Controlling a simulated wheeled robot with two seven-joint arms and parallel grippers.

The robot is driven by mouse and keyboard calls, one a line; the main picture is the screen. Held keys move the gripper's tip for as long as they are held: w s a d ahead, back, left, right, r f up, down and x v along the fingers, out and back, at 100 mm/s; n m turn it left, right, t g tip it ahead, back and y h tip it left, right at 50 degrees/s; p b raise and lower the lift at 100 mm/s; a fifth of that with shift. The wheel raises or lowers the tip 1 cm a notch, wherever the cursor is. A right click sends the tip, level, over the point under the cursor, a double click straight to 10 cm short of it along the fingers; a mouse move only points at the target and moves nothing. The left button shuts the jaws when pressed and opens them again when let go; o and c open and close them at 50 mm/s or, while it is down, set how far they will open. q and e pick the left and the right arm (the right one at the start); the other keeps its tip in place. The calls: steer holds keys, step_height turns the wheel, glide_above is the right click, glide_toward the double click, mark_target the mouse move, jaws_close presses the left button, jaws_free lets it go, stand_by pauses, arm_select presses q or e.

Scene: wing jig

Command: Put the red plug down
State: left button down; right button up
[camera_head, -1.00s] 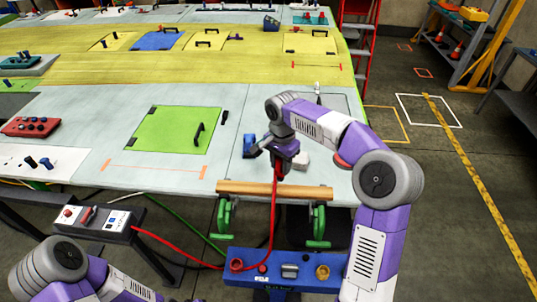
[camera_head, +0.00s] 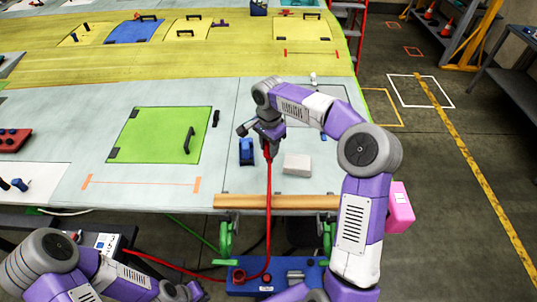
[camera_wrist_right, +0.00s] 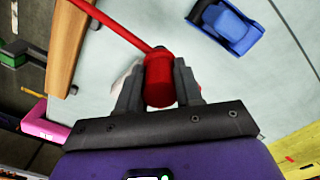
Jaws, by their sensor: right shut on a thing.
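The red plug (camera_wrist_right: 159,80) is between the fingers of my right gripper (camera_wrist_right: 158,92), which is shut on it. In the head view my right gripper (camera_head: 268,140) is over the pale wing surface, behind the wooden bar. A red cable (camera_head: 268,200) runs from the plug down to the blue box in front of the table. Whether the plug touches the surface cannot be told. My left gripper (camera_head: 185,292) is low at the bottom edge of the head view, and its fingers are too unclear to read.
A blue tool (camera_head: 246,152) and a whitish block (camera_head: 297,165) lie on the surface beside my right gripper. The wooden bar (camera_head: 275,201) edges the table, with the blue box (camera_head: 275,277) below. Pale surface near the green panel (camera_head: 160,135) is clear.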

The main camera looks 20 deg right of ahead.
mark_target(268, 155)
steer(key=shift+w+f, duration=0.1)
steer(key=shift+f, duration=1.95)
steer(key=shift+a, duration=0.1)
steer(key=o, duration=0.6)
steer(key=shift+f, duration=0.2)
steer(key=shift+c, duration=0.2)
steer(key=o, duration=0.4)
steer(key=shift+o, duration=0.2)
